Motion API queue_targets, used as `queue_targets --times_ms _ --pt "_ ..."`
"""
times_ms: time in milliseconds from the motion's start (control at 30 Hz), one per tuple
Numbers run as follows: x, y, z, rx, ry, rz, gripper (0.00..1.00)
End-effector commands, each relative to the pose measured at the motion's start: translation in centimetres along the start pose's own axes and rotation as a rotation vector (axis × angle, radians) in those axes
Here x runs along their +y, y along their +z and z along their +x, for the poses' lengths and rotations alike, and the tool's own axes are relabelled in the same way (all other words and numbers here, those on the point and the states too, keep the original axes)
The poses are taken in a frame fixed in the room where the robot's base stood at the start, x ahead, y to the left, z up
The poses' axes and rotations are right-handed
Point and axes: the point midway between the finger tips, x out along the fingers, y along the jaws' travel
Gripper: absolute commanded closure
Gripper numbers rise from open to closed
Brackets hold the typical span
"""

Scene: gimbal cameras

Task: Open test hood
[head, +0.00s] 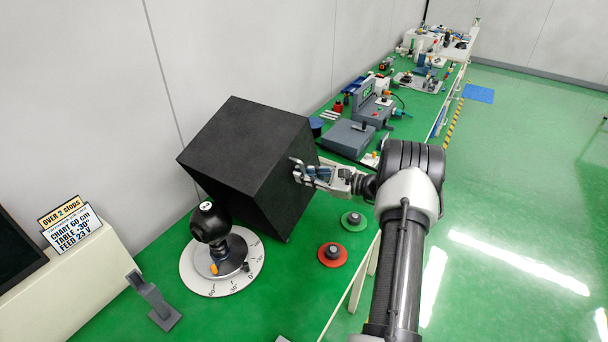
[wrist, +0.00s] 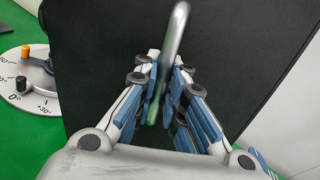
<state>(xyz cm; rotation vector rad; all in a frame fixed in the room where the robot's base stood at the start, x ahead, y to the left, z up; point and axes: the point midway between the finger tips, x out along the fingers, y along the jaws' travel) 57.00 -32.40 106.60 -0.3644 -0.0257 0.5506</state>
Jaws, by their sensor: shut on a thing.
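The test hood (head: 235,135) is a large black box, tilted up beside the wall, its lower edges off the green bench on the near side. Its dark face fills most of the wrist view (wrist: 100,45). A metal bar handle (wrist: 174,40) stands out from that face. My gripper (head: 305,173) is at the right face of the hood in the head view, shut on the handle; the wrist view shows the blue-padded fingers on both sides of the bar. A black ball-shaped gimbal camera (head: 209,222) stands in front of the hood on a white dial turntable (head: 196,281).
Red (head: 332,255) and green (head: 354,221) round buttons sit near the bench's front edge. A sign (head: 72,232) reads "CHART 60 cm, TABLE -30°, FEED 23 V". A grey stand (head: 150,297) is at lower left. Grey equipment (head: 348,138) lies beyond the hood. The floor at right is clear.

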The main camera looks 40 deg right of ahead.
Motion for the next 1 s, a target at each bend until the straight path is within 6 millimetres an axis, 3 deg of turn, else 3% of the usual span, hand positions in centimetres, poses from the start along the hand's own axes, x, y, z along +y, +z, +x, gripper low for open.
queue_targets --times_ms 367,400,533,833,1000 --pt "-0.1 -0.1 -0.2 0.003 -0.004 0.003 1.0" --pt "-0.1 -0.1 -0.2 0.003 -0.003 0.003 0.88" --pt "-0.1 -0.1 -0.1 0.002 -0.003 0.003 0.81" --pt "0.0 -0.1 -0.2 0.001 -0.002 0.004 0.81" --pt "-0.1 -0.1 -2.1 0.002 -0.004 0.004 0.81"
